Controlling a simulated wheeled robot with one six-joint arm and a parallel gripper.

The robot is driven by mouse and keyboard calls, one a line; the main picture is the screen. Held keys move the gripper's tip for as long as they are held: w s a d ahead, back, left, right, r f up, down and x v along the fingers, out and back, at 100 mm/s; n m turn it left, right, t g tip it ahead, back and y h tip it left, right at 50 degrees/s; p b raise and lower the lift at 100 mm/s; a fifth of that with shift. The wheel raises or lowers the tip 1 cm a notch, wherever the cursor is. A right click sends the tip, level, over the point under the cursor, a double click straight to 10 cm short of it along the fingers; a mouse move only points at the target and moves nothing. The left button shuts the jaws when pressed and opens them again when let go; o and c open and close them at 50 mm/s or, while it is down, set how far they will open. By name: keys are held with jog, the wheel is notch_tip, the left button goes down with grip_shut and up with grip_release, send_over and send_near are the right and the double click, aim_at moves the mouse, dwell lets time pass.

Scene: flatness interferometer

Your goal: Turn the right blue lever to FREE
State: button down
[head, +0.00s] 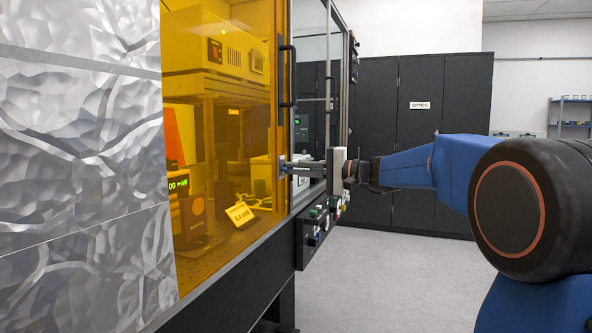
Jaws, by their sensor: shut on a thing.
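My gripper (290,168) reaches in from the right at the near corner of the enclosure. I cannot make out a second blue lever for certain.
The amber panel (228,130) has a black vertical handle (288,76). A black control panel (318,225) with small knobs lies just below my gripper. Dark cabinets (420,140) marked OPTICS stand behind. The grey floor (390,280) at the right is clear.

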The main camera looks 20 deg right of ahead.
dwell(0.5)
jog(key=c, duration=1.9)
grip_release()
jog(key=shift+d, duration=0.1)
jog(key=v, duration=1.7)
jog(key=shift+s, duration=0.15)
jog(key=shift+d, duration=0.1)
